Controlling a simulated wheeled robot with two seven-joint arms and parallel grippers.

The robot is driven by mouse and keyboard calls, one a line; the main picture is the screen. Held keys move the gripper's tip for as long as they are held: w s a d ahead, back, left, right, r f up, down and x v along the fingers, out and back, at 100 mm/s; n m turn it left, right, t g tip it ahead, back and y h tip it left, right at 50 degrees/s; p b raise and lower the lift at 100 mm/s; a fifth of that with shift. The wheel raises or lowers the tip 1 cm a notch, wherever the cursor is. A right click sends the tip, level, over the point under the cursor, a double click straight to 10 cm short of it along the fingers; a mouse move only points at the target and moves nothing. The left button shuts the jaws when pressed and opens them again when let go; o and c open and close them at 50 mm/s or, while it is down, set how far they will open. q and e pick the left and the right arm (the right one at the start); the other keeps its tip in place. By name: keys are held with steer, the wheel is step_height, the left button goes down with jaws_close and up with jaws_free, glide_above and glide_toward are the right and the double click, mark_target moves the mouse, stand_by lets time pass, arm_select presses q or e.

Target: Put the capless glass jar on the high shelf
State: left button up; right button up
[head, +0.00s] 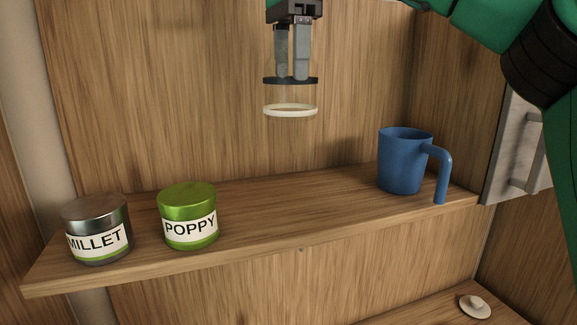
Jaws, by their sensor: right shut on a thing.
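My right gripper (291,75) points down from the top of the head view, in front of the back panel. It is shut on a clear glass jar (290,96), held in the air above the shelf (310,205). The jar's see-through body is hard to make out. A dark band shows at the fingertips and a pale ring below it. I cannot tell which end is the jar's mouth. The jar is apart from the shelf board. My left gripper is out of view.
A grey-lidded MILLET jar (97,228) and a green-lidded POPPY jar (188,216) stand at the shelf's left. A blue mug (404,162) stands at the right, handle rightward. Between them the shelf is clear. A small pale knobbed disc (474,306) lies on a lower surface.

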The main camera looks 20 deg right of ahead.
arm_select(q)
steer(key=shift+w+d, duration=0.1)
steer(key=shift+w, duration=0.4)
arm_select(e)
steer(key=shift+w+d+f, duration=0.1)
steer(key=shift+w+f, duration=0.05)
steer(key=shift+f, duration=4.1)
steer(key=shift+w+f, duration=0.15)
steer(key=shift+f, duration=4.05)
steer(key=shift+s+f, duration=0.1)
steer(key=shift+f, duration=0.05)
steer(key=o, duration=1)
steer(key=shift+o, duration=0.5)
